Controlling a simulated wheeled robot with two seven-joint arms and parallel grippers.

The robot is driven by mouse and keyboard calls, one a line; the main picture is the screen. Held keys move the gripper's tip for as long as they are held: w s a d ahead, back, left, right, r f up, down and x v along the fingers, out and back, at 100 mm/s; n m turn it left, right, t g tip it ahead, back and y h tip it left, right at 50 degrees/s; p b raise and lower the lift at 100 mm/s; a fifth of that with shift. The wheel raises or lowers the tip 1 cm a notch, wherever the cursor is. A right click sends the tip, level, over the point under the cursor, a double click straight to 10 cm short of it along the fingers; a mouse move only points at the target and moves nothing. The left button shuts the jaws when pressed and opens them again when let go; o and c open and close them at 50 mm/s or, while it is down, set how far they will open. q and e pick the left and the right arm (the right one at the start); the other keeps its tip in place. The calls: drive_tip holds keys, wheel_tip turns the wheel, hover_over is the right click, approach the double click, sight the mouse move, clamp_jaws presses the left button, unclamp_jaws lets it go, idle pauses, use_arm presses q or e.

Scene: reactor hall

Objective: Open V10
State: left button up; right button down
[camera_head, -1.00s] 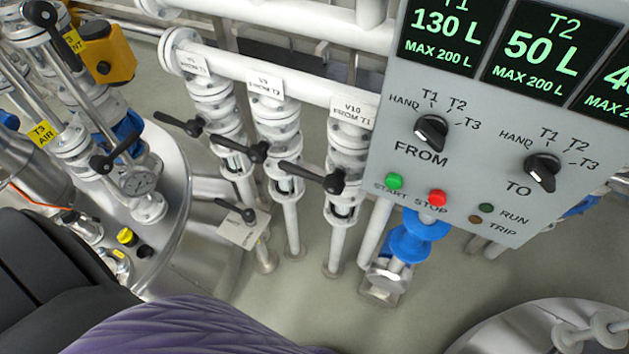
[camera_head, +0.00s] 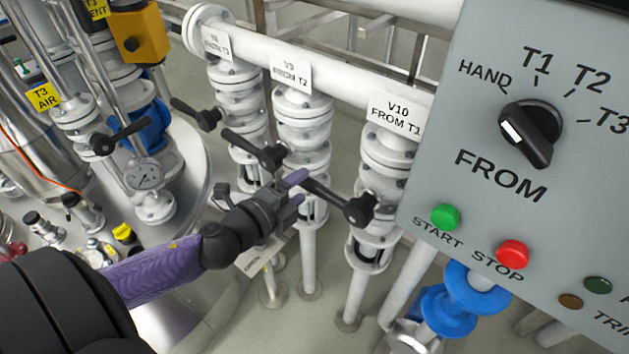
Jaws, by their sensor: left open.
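The V10 valve (camera_head: 382,190), labelled "V10 FROM T1" (camera_head: 395,115), is a white pipe valve left of the control panel. Its black lever handle (camera_head: 335,198) points left and slightly up from a round hub, across the pipe. My left gripper (camera_head: 296,188) is open, with its fingers at the free tip of this handle. I cannot tell whether they touch the lever. My left arm comes in from the lower left. My right gripper is not in view.
The V9 valve (camera_head: 301,130) with its black lever (camera_head: 252,149) stands close left of V10, just above my gripper. Another valve lever (camera_head: 196,114) is further left. The grey control panel (camera_head: 470,210) stands close on the right.

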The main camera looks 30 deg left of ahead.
use_arm(q)
drive_tip(key=b+x, duration=0.1)
drive_tip(key=x, duration=0.3)
drive_tip(key=shift+w+f, duration=0.2)
drive_tip(key=shift+w, duration=0.2)
clamp_jaws()
idle(0.4)
idle(0.7)
